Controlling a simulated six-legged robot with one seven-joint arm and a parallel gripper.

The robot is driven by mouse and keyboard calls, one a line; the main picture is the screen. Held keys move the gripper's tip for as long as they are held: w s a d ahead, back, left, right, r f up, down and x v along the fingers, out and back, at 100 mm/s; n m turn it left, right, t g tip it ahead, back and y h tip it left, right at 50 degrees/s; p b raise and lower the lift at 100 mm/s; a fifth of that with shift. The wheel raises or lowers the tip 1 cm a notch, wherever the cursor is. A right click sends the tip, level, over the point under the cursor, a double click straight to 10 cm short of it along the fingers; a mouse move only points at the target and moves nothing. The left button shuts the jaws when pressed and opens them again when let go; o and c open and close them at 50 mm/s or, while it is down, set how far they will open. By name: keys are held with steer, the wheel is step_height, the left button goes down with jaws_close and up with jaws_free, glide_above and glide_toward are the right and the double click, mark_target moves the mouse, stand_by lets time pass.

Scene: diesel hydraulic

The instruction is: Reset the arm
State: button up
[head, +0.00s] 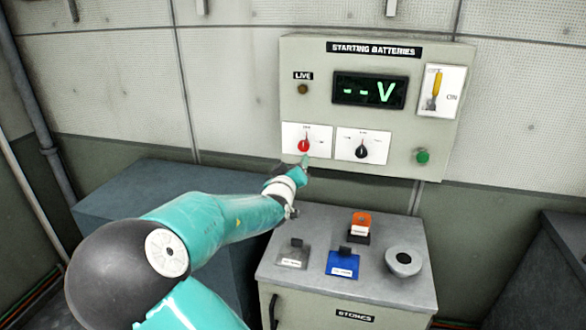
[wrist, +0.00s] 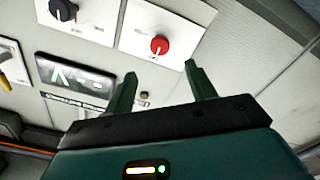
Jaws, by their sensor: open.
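My teal arm reaches from the lower left toward the wall panel in the head view. My gripper (wrist: 158,85) is open and empty in the wrist view, its two green fingers apart. In the head view my gripper (head: 304,163) is just below the red knob (head: 303,146) on the panel. The red knob also shows in the wrist view (wrist: 159,45), beyond the fingertips and between them. I cannot tell whether a finger touches the panel.
The starting batteries panel (head: 316,60) has a black knob (head: 361,151), a display (head: 369,91) reading "--V", a yellow-handled switch (head: 436,85) and a green button (head: 422,156). Below, a grey cabinet (head: 300,272) carries a blue item (head: 343,263), an orange item (head: 360,225) and a round grey piece (head: 403,261).

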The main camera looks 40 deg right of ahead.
steer(key=shift+s+a, duration=0.3)
steer(key=shift+a, duration=0.1)
steer(key=shift+f, duration=0.1)
steer(key=s+a+f+m+g+y, duration=0.1)
steer(key=s+a+f+g+y, duration=0.15)
steer(key=a+f+y, duration=0.75)
steer(key=s+a+r+n+y, duration=0.15)
steer(key=s+a+y, duration=0.3)
steer(key=a, duration=0.75)
steer(key=s+a+r+n+g, duration=0.1)
steer(key=s+a+r, duration=0.1)
steer(key=s, duration=0.4)
steer(key=s+a+r+n+g, duration=0.1)
steer(key=s+a+r, duration=0.2)
steer(key=s+a, duration=0.2)
steer(key=s+a+r+n+g, duration=0.1)
steer(key=s+a+r, duration=0.1)
steer(key=s, duration=0.6)
steer(key=shift+s+a+r, duration=0.25)
steer(key=shift+a+r, duration=0.05)
steer(key=shift+a, duration=0.45)
